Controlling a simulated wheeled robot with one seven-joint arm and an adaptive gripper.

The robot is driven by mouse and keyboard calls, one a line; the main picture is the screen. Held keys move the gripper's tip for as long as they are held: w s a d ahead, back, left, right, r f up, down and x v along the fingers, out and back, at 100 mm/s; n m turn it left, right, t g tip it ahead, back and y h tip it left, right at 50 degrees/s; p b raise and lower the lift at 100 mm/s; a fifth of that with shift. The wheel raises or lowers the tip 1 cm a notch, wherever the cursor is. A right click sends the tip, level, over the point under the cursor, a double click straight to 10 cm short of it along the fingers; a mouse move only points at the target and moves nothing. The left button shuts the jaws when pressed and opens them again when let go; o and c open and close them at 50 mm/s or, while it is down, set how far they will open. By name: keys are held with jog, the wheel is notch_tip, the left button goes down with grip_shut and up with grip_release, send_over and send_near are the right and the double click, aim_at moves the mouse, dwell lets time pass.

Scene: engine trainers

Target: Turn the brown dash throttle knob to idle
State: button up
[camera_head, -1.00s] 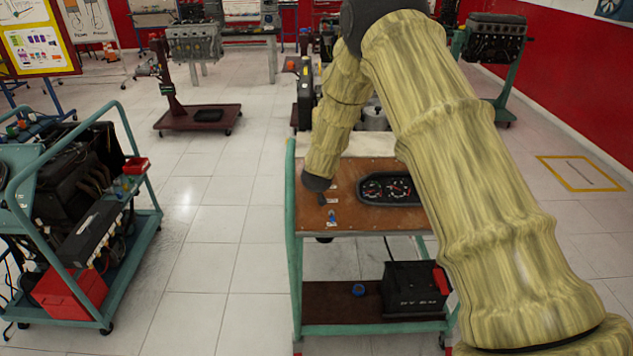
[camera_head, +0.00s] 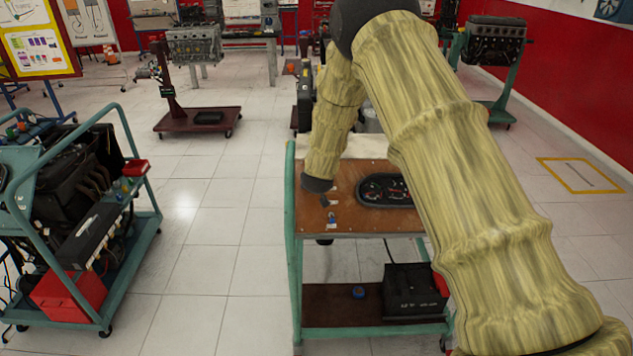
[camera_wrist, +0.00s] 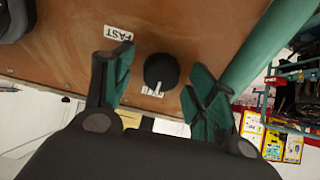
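The throttle knob (camera_wrist: 161,71) looks black and round in the wrist view, on a brown dash panel (camera_wrist: 75,35). A white pointer mark on it faces the lower edge of the picture, towards a small white label (camera_wrist: 151,91) that is partly hidden. A "FAST" label (camera_wrist: 118,33) lies to the upper left of the knob. My gripper (camera_wrist: 160,66) is open, with one green-padded finger on each side of the knob and gaps between. In the head view my gripper (camera_head: 325,199) is over the panel's left part; the knob cannot be made out there.
A gauge cluster (camera_head: 385,189) sits on the panel right of my gripper. A small blue item (camera_head: 332,219) is near the panel's front. The teal stand frame (camera_head: 291,225) runs along the left edge. A black battery (camera_head: 413,291) stands on the lower shelf.

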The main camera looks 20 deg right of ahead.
jog(key=v, duration=1.2)
dwell(0.4)
jog(key=s+f+n+g+y+b, duration=0.15)
jog(key=s+f+g, duration=0.25)
jog(key=s+f, duration=2)
jog(key=s+f+g+b, duration=0.1)
jog(key=s+f, duration=0.4)
jog(key=s, duration=0.5)
jog(key=s+a+f+g+y+b, duration=0.1)
jog(key=s+f+g, duration=0.2)
jog(key=s, duration=0.7)
jog(key=s+a+f+n+g+b, duration=0.1)
jog(key=s+f+g, duration=0.1)
jog(key=s+f, duration=0.4)
jog(key=s, duration=0.4)
jog(key=shift+s+f, duration=0.15)
jog(key=shift+f, duration=0.15)
